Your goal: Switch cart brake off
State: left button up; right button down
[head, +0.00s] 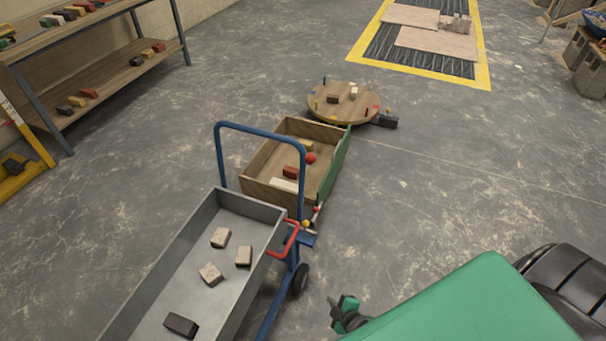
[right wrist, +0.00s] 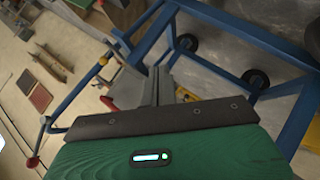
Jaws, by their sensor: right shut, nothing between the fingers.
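The blue cart (head: 219,155) stands left of centre in the head view, with a tall tubular handle and a grey tray (head: 262,282) beside it. A red bent bar (head: 291,239) sits near the tray's corner. Close by are a yellow knob (head: 306,223) and a small red knob (head: 317,209). In the right wrist view, the blue frame (right wrist: 80,88) carries a yellow knob (right wrist: 103,60) and a red ball (right wrist: 32,162). I cannot tell which one is the brake. My right gripper (head: 338,308) is shut and empty, right of the cart; its fingers (right wrist: 150,88) also show in the wrist view.
A wooden box (head: 262,160) with blocks and a round wooden table (head: 340,112) stand behind the handle. A shelf (head: 105,75) with blocks is at the left. A yellow-bordered mat (head: 484,70) lies at the back right.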

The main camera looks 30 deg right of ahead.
aim_at(309, 159)
pick_arm(q)
jog(key=w+d+r+b, duration=0.1)
jog(key=w+b, duration=0.3)
jog(key=w, duration=0.2)
jog(key=shift+w+d+r, duration=0.15)
jog(key=shift+w+r, duration=0.1)
jog(key=shift+r, duration=0.15)
pick_arm(e)
jog(key=w+d+r+n+t+y, duration=0.1)
jog(key=w+r+n+t, duration=0.2)
jog(key=r, duration=0.7)
jog(key=w+d+r+n+t, duration=0.1)
jog(key=w+r+n+t, duration=0.2)
jog(key=r, duration=0.7)
jog(key=w+d+r+n+t+y, duration=0.1)
jog(key=w+r+n+t, duration=0.3)
jog(key=r, duration=0.6)
jog(key=w+n, duration=0.2)
jog(key=n, duration=0.1)
jog(key=shift+w+d+r+y, duration=0.25)
jog(key=shift+d+r+y, duration=0.05)
jog(key=shift+r, duration=0.05)
